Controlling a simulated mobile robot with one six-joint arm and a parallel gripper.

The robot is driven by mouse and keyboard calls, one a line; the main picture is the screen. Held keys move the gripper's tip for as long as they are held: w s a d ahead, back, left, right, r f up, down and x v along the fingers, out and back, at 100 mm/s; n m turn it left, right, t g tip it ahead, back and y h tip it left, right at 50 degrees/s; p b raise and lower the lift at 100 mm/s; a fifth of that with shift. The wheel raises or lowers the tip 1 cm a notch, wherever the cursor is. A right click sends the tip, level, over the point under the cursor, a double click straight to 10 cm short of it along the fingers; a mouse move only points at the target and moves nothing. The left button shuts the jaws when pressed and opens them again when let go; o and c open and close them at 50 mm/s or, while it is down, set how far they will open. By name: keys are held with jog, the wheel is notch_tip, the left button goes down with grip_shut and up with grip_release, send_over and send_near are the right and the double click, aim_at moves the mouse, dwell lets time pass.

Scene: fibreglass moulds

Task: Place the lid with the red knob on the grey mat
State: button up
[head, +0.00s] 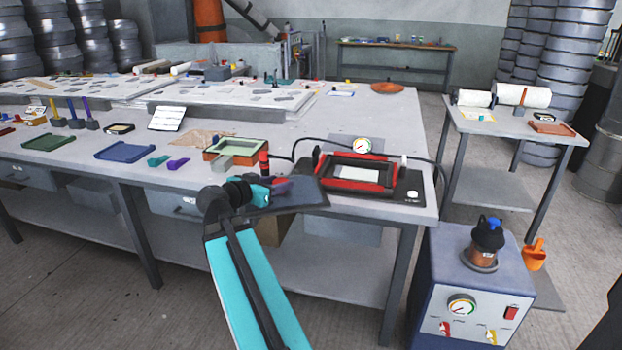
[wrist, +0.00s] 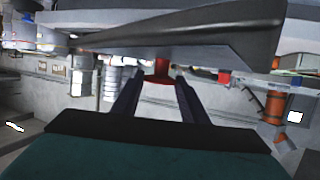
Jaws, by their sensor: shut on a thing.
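My gripper (head: 272,187) is at the table's front edge, left of the red-framed device. In the wrist view, its two fingers (wrist: 161,82) close around a red knob (wrist: 162,68) on a broad dark grey lid (wrist: 200,40). In the head view the lid (head: 300,196) is a dark, slightly tilted plate beside the fingers, overlapping the table edge; its knob is hidden there. I cannot tell whether the lid touches anything. A flat grey patch (head: 343,143) behind the device may be the grey mat, but I cannot be sure.
The red-framed device (head: 360,172) is just right of the lid, with a gauge (head: 362,145) behind it and a black hose nearby. A green-topped mould box (head: 235,148) and a blue tray (head: 124,152) lie to the left. A pump cabinet (head: 475,290) stands at the front right.

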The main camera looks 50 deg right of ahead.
jog(key=w+a+f+n+t+y, duration=0.2)
jog(key=w+a+n+t, duration=0.25)
jog(key=w+a, duration=0.75)
jog(key=w+a+f+n+t+y, duration=0.25)
jog(key=w+a+n+t, duration=0.4)
jog(key=a, duration=0.85)
jog(key=w+a+r+n+t+y, duration=0.1)
jog(key=w+a+r+n+y, duration=0.1)
jog(key=a, duration=0.4)
jog(key=w+a+r+n+y, duration=0.2)
jog(key=w+a+y, duration=0.1)
jog(key=a, duration=0.4)
jog(key=w+a+r+n+t+y, duration=0.1)
jog(key=w+a+r+n+y, duration=0.1)
jog(key=a+y, duration=0.3)
jog(key=shift+w+a+r+t, duration=0.25)
jog(key=shift+w+a, duration=0.35)
jog(key=shift+a, duration=0.65)
jog(key=shift+f, duration=0.1)
jog(key=shift+a, duration=0.1)
